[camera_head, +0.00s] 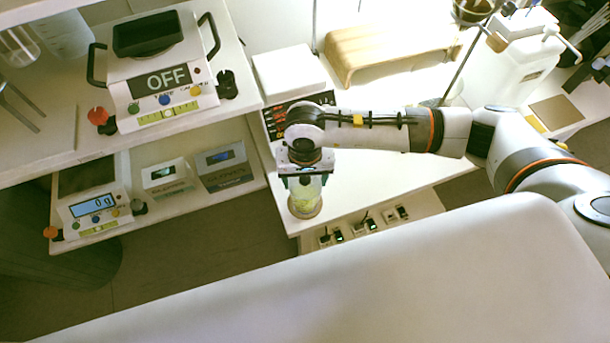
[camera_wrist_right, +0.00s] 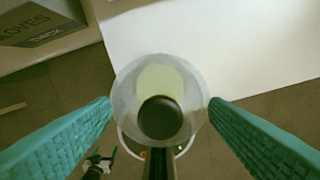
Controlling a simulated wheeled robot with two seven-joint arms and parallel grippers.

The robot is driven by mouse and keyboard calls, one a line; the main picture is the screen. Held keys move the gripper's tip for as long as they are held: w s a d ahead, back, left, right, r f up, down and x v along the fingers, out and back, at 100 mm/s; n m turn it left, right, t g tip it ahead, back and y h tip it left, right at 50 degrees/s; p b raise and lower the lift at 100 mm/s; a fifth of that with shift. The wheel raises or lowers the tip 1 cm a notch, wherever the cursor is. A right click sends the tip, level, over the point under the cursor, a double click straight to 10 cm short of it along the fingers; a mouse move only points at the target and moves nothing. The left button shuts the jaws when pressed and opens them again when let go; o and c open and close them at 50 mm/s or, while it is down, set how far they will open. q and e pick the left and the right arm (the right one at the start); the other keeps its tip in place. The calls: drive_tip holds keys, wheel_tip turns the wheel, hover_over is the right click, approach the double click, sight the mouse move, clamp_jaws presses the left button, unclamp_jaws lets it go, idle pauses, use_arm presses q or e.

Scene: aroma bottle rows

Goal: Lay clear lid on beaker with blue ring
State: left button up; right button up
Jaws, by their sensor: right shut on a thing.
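My right gripper (camera_head: 305,172) is low at the left front corner of the white table. In the right wrist view, its teal fingers (camera_wrist_right: 160,104) close from both sides on a clear round thing with a dark knob (camera_wrist_right: 161,118), which looks like the clear lid (camera_wrist_right: 130,92). A pale yellow patch shows through it. I cannot make out a blue ring or whether lid and beaker touch. A small teal and dark shape, perhaps my left gripper (camera_wrist_right: 98,160), shows in the wrist view.
The white tabletop (camera_head: 375,180) right of the gripper is mostly clear.

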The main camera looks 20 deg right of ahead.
drive_tip(key=o, duration=1)
drive_tip(key=shift+r, duration=0.1)
wheel_tip(320, 180, up, 12)
drive_tip(key=shift+b, duration=1)
